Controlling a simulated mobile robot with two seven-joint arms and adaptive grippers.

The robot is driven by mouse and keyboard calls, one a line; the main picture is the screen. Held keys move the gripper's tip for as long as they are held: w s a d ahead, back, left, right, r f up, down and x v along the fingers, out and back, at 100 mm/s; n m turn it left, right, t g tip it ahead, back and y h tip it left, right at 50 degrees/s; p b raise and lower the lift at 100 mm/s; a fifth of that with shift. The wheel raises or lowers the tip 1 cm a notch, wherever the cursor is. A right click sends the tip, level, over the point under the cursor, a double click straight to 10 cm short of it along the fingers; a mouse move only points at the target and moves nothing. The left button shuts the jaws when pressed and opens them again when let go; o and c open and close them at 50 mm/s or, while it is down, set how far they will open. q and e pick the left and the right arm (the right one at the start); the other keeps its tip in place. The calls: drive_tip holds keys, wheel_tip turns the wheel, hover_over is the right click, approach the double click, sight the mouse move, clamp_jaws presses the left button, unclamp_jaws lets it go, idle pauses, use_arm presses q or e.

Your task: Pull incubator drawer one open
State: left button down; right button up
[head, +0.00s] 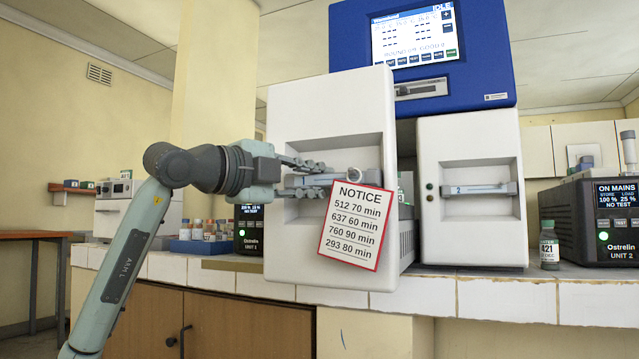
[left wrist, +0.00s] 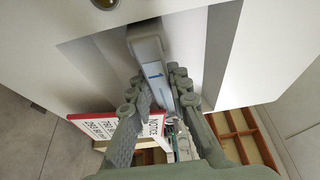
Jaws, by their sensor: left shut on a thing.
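Incubator drawer one (head: 320,112) has a white front with a recessed handle, and it stands well forward of drawer two (head: 478,235). Its side and some contents show in the gap to the right of the front. My left gripper (head: 318,178) is shut on the handle (head: 368,177) of drawer one. In the left wrist view its fingers (left wrist: 160,95) lie either side of the handle (left wrist: 150,62), which is marked 1. A red-edged notice (head: 355,225) hangs tilted below the handle and shows in the left wrist view (left wrist: 105,124). My right gripper is not in view.
The blue incubator housing (head: 485,55) with a screen rises above the drawers. Drawer two is flush and shut. A bottle (head: 549,246) and a black unit (head: 600,222) stand at the right. Blue-tray bottles (head: 200,230) and another unit stand left on the tiled counter (head: 500,298).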

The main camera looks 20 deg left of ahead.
use_arm(q)
drive_tip(key=c, duration=1.4)
unclamp_jaws()
drive_tip(key=shift+s, duration=0.1)
drive_tip(key=v, duration=1.2)
